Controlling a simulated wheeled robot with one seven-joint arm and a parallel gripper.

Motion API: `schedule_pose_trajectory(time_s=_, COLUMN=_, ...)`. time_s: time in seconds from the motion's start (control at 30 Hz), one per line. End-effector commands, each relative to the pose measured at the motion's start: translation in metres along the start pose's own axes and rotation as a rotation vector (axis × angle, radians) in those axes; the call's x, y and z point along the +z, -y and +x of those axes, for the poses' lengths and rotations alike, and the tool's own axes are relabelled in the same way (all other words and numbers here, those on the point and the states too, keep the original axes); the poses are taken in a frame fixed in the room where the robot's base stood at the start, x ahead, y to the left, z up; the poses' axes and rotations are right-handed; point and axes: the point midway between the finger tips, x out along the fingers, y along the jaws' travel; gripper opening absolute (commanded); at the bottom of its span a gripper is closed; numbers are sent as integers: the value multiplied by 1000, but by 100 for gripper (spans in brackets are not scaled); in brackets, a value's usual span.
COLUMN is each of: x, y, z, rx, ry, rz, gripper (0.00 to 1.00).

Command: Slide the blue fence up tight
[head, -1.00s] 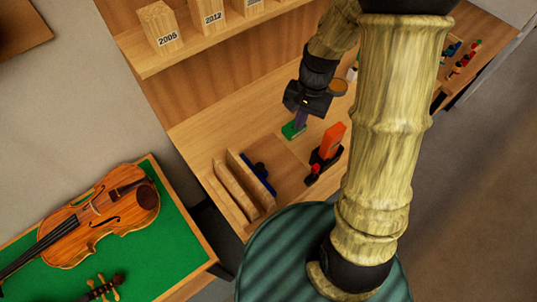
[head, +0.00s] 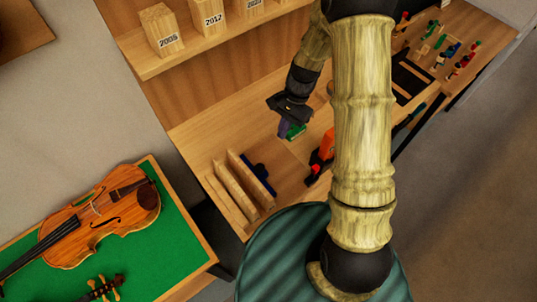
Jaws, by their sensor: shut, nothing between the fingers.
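The blue fence (head: 265,178) sits on the bench at the right side of upright wooden boards (head: 237,188). It looks close to the rightmost board, but I cannot tell whether it touches. A small dark knob or handle shows on it. My gripper (head: 284,129) is shut and empty, pointing down with its purple-grey fingers above and to the right of the fence in the picture. It is clear of the fence, just left of a small green block (head: 298,132). I cannot tell whether the fingertips touch the bench or the block.
An orange and black tool (head: 326,148) stands right of the fence, partly hidden by my arm. A shelf with numbered wooden blocks (head: 208,17) runs above the bench. A violin (head: 100,217) lies on a green mat at left. Bare bench lies between gripper and fence.

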Motion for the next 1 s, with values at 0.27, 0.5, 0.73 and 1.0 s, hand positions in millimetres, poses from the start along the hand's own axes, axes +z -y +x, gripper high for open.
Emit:
schedule_pose_trajectory(time_s=0.27, x=1, y=-1, z=45, rx=3, ry=3, rz=0, gripper=0)
schedule_pose_trajectory(time_s=0.5, x=8, y=-1, z=75, rx=3, ry=4, rz=-2, gripper=0)
schedule_pose_trajectory(time_s=0.73, x=34, y=-1, z=86, rx=1, ry=1, rz=-1, gripper=0)
schedule_pose_trajectory(time_s=1.0, x=37, y=-1, z=90, rx=1, ry=0, rz=-1, gripper=0)
